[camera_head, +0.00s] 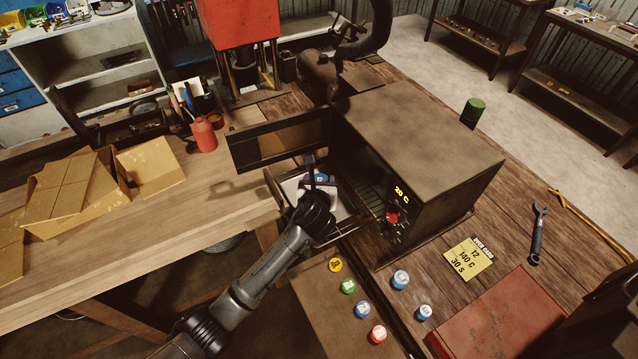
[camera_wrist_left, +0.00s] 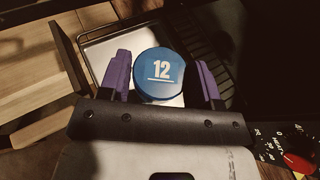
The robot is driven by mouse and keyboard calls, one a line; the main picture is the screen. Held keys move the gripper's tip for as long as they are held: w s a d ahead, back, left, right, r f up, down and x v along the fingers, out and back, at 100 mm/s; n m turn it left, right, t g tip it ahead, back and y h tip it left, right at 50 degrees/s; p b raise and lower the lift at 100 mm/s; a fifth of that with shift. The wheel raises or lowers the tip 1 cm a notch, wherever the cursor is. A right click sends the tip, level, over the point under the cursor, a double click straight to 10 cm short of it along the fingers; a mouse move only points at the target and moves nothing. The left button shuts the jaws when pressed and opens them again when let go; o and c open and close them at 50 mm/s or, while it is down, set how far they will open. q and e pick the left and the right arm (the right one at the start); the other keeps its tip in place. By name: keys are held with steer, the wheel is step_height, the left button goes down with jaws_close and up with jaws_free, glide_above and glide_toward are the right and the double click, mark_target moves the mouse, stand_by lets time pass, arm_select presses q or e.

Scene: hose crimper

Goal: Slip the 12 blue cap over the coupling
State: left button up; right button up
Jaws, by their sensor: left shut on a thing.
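The blue cap marked 12 (camera_wrist_left: 160,72) sits between the purple fingers of my left gripper (camera_wrist_left: 163,82) in the left wrist view, its numbered top facing the camera. In the head view my left gripper (camera_head: 318,183) is over the pale tray (camera_head: 293,190) in front of the open oven, shut on the blue cap, which is mostly hidden by the hand there. I cannot tell whether the cap touches the tray. I cannot make out the coupling in either view. My right gripper is not in view.
The oven (camera_head: 420,140) reads 20 C, its door (camera_head: 280,142) open. A card (camera_head: 468,257) reads 12, 140 C, 30 s. A wrench (camera_head: 538,232) lies right. A red press (camera_head: 240,22) stands behind.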

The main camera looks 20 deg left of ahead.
arm_select(q)
steer(key=shift+f, duration=1.95)
steer(key=o, duration=1)
steer(key=shift+c, duration=0.2)
steer(key=v, duration=1.3)
steer(key=shift+s+d+p, duration=0.2)
steer(key=shift+s+p, duration=0.15)
steer(key=shift+s, duration=0.05)
